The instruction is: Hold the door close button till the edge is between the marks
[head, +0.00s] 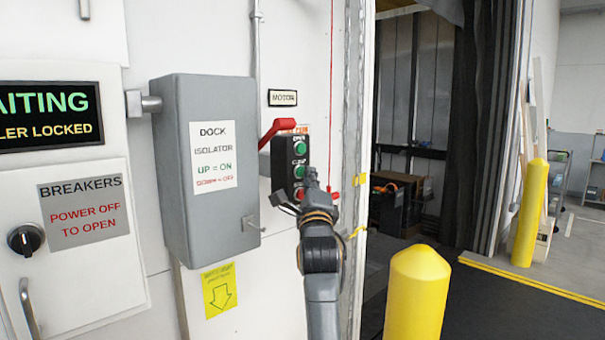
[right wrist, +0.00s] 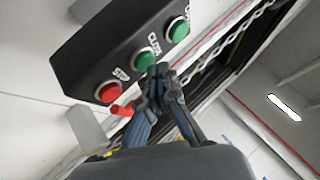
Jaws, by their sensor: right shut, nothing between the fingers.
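A black button box (head: 281,165) on the white wall carries a green OPEN button (head: 300,147), a green CLOSE button (head: 299,172) and a red STOP button (head: 298,193). My right gripper (head: 311,177) is shut and empty, its tips at the box's right side by the CLOSE button. In the right wrist view the shut tips (right wrist: 158,72) are beside the CLOSE button (right wrist: 142,61); I cannot tell whether they touch it. Two yellow marks show on the door frame, an upper one (head: 361,181) and a lower one (head: 357,231). I cannot make out the door edge clearly. My left gripper is not in view.
A grey dock isolator box (head: 210,245) with a red lever (head: 275,131) is left of the buttons. A small red piece (head: 333,196) shows just right of my gripper. A yellow bollard (head: 417,295) stands at the front right, before the open doorway.

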